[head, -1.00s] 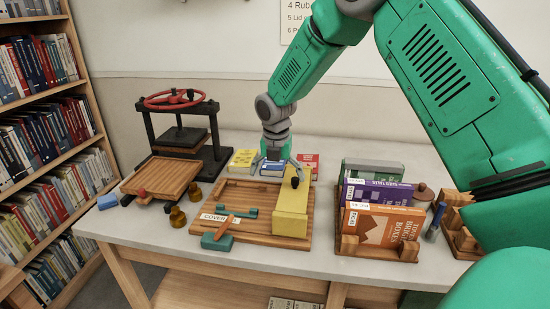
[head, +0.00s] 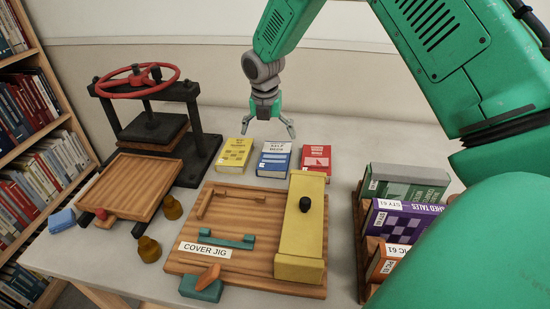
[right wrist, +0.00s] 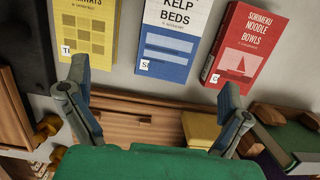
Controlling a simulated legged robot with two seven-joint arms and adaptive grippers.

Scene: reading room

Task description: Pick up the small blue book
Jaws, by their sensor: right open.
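The small blue book (head: 273,160) with a white top lies flat on the table, between a yellow book (head: 235,154) and a red book (head: 316,158). In the right wrist view the blue book (right wrist: 170,45) shows the words "Kelp Beds" and lies ahead of the fingers, upper middle. My right gripper (head: 268,132) is open and empty, above and a little behind the blue book in the head view. Its two spread fingers (right wrist: 155,100) also show in the right wrist view, with no book between them. My left gripper is not in view.
A wooden cover jig (head: 225,260) with a yellow bar (head: 301,235) lies in front of the books. A black press (head: 152,125) with a red wheel stands left. A rack of upright books (head: 400,190) stands right. The table behind the books is clear.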

